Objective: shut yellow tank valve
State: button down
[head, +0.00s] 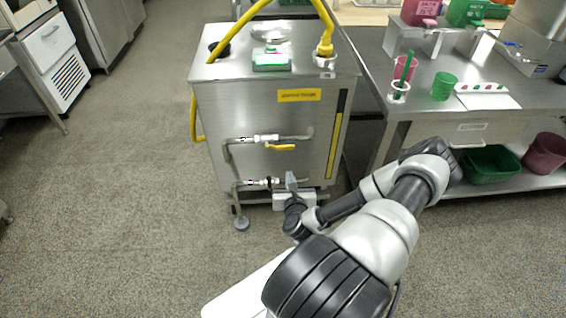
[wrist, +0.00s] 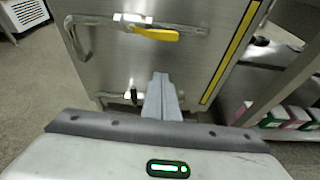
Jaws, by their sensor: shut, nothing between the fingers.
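The steel tank (head: 262,112) has a yellow label and a yellow hose. Its upper front pipe carries a valve (head: 265,138) with a yellow lever (head: 281,147). The lever lies roughly along the pipe and points right; it also shows in the wrist view (wrist: 157,34). A lower pipe has a second valve (head: 258,182) with a small dark handle (wrist: 133,94). My gripper (head: 290,178) is shut and empty, below the yellow lever and just right of the lower valve. In the wrist view its fingers (wrist: 162,92) hide part of the lower pipe. Contact there cannot be told.
A steel table (head: 443,128) stands right of the tank, with cups on top and a green bin (head: 490,165) and a dark red bin (head: 545,153) on its lower shelf. White-fronted equipment (head: 50,45) stands at left. The floor (head: 120,190) left of the tank is clear.

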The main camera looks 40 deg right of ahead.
aim_at(286, 148)
jog(key=shift+w+d, duration=0.1)
jog(key=shift+w, duration=0.05)
jog(key=w+d+b, duration=0.2)
jog(key=w+d, duration=0.2)
jog(key=w, duration=0.3)
jog(key=shift+w+d+r, duration=0.3)
jog(key=shift+w+d, duration=0.05)
jog(key=shift+d, duration=0.05)
jog(key=shift+d+r, duration=0.15)
jog(key=shift+r, duration=0.05)
dwell(0.5)
